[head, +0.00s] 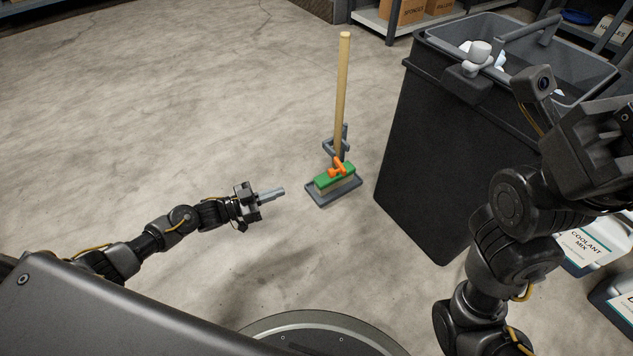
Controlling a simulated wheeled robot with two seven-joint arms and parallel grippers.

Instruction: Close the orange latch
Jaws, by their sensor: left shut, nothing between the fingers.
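The orange latch (337,167) sits at the foot of a wooden-handled mop (342,90), on top of its green block (335,178). The block rests in a flat dark tray (347,190) on the floor. The handle stands upright with a grey clamp or bracket just above the latch. The latch is small, and I cannot tell whether it is open or closed. My left gripper (278,193) is shut and empty, pointing right, a short gap to the left of the tray. My right arm is at the right edge; its fingertips are not visible.
A coolant container (590,245) is at the lower right. Shelves with cardboard boxes (403,12) are at the back. The floor to the left is clear.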

